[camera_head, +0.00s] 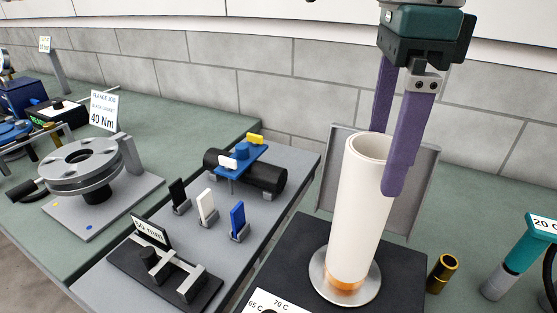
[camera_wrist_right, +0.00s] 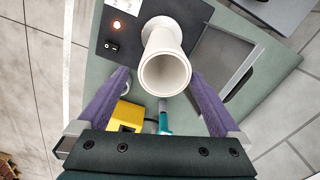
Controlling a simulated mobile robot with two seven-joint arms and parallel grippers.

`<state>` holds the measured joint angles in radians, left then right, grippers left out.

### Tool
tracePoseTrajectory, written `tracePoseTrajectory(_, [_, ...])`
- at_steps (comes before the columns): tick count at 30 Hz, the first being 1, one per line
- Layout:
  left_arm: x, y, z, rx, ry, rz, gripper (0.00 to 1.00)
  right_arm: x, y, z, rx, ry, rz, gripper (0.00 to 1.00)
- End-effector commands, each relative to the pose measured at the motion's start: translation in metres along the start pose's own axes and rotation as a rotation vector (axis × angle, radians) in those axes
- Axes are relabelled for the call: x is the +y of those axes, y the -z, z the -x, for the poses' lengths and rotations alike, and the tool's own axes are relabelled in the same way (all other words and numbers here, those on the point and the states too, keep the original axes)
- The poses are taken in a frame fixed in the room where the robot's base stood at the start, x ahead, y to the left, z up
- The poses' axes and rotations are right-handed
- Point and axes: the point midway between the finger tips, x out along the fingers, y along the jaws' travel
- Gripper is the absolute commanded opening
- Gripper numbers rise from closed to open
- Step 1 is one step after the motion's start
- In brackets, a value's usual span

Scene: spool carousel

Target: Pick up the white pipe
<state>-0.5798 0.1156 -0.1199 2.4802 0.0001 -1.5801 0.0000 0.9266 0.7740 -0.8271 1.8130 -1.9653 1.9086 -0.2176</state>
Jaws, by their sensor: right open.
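The white pipe (camera_head: 357,205) stands upright on a round metal plate (camera_head: 317,281) in the head view, with an orange glow at its foot. In the right wrist view the pipe (camera_wrist_right: 165,70) shows its open end towards the camera. My right gripper (camera_head: 388,170) is open at the top of the pipe, with purple fingers. One finger passes in front of the pipe's rim at its right side, and the other is partly hidden behind the pipe. In the wrist view the fingers (camera_wrist_right: 160,97) are on either side of the pipe's mouth, with gaps showing. My left gripper is not in view.
A dark base (camera_head: 410,262) carries the plate, with a grey panel (camera_head: 424,190) behind. A brass cylinder (camera_head: 442,273) and a teal-handled tool (camera_head: 524,252) stand to the right. A grey bench with clips and a black pipe (camera_head: 266,177) lies left. A flange (camera_head: 85,165) sits further left.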

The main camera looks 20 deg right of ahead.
Motion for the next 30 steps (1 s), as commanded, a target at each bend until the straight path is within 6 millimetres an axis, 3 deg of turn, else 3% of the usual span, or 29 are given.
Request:
tracePoseTrajectory(5, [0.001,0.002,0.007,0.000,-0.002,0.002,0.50,0.000,-0.001,-0.014,0.001,-0.004,0.001,1.00])
tracePoseTrajectory(13, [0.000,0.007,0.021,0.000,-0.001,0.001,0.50,-0.004,-0.006,-0.055,-0.001,-0.005,0.002,1.00])
tracePoseTrajectory(22, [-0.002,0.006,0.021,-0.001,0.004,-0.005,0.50,-0.005,-0.007,-0.063,-0.003,-0.001,0.003,1.00])
tracePoseTrajectory(30, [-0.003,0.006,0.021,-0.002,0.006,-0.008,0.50,-0.005,-0.007,-0.062,-0.003,-0.001,0.003,0.71])
